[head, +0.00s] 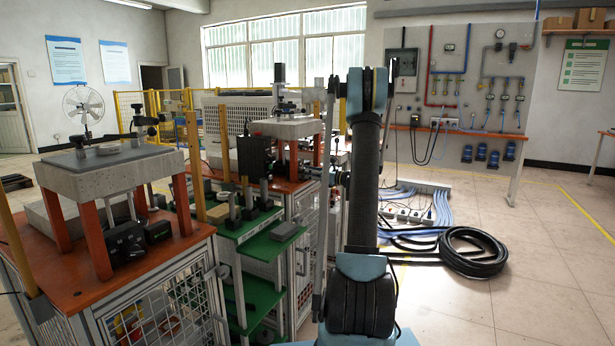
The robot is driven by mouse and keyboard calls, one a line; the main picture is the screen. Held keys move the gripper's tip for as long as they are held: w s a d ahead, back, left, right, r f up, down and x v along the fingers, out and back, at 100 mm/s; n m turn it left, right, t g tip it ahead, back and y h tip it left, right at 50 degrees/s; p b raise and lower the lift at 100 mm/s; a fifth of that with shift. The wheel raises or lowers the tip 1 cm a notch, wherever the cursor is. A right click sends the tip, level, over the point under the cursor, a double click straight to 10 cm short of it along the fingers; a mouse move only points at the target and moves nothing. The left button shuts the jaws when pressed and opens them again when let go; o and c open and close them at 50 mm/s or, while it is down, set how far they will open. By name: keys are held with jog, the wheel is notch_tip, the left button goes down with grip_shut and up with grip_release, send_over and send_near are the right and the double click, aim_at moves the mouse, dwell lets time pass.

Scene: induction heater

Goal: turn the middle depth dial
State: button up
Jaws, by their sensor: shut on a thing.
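I cannot make out the middle depth dial in the head view; it is too small to tell or hidden behind my arm. A pale stone-like block (285,128) with a small metal fixture (284,92) on top stands on the middle bench, beside a black box (255,156). My arm rises in front of the right part of this bench and bends at the top.
A nearer left bench (85,292) carries another stone-like block (72,180) on orange legs. Green shelves (262,294) stand between the benches. A black hose coil (470,252) and blue cables (437,203) lie on the floor to the right. The front right floor is clear.

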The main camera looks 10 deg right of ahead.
jog(key=shift+o, duration=0.2)
jog(key=shift+n, duration=1.1)
jog(key=o, duration=1)
jog(key=shift+o, duration=0.2)
jog(key=v, duration=1.2)
jog(key=shift+f, duration=0.15)
